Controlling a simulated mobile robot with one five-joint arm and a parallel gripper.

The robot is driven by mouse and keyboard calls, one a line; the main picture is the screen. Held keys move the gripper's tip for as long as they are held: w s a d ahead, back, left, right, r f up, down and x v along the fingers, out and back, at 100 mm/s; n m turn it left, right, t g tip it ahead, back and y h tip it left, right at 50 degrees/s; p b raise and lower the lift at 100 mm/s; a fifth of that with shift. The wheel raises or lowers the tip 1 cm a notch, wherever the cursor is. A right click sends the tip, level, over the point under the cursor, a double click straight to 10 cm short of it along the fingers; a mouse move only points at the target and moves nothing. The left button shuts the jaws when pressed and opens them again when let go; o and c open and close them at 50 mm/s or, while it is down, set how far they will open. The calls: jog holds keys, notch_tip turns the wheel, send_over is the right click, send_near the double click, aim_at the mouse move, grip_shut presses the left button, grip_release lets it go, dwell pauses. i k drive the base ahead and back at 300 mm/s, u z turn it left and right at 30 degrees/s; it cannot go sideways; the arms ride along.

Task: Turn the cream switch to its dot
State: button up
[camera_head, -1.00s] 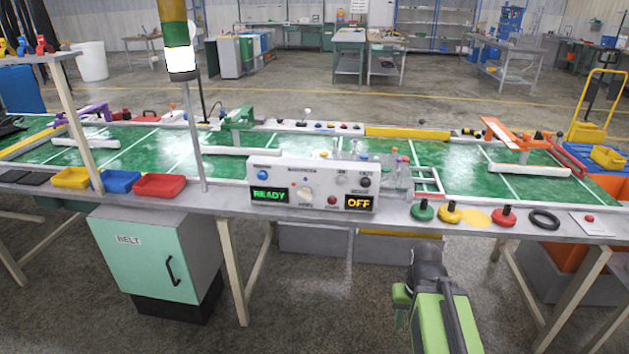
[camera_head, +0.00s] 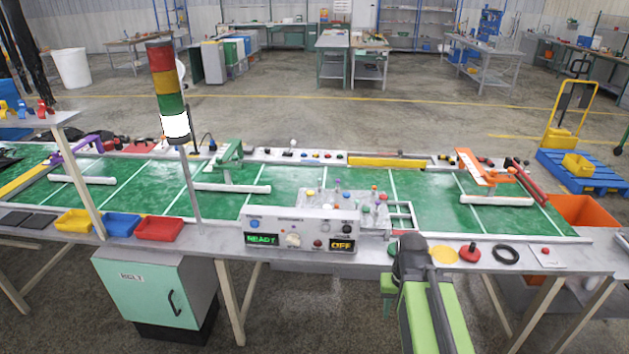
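The cream switch (camera_head: 293,240) is a small round knob on the front of a white control box (camera_head: 270,226) at the front edge of the bench. It sits between a green READY display (camera_head: 262,239) and an amber OFF display (camera_head: 341,245). The dot and the way the switch points are too small to make out. My gripper (camera_head: 388,284) is at the end of my green and dark grey arm, low and to the right of the box, apart from it. Its fingers cannot be made out, nor whether they hold anything.
Red (camera_head: 158,229), blue (camera_head: 121,224) and yellow (camera_head: 76,221) bins line the front edge further left. A red knob (camera_head: 469,252) and black ring (camera_head: 506,254) lie right of my arm.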

aim_at(293, 238)
jog(key=u, duration=1.75)
jog(key=k, duration=1.1)
jog(key=u, duration=0.6)
jog(key=i, duration=1)
jog(key=u, duration=0.05)
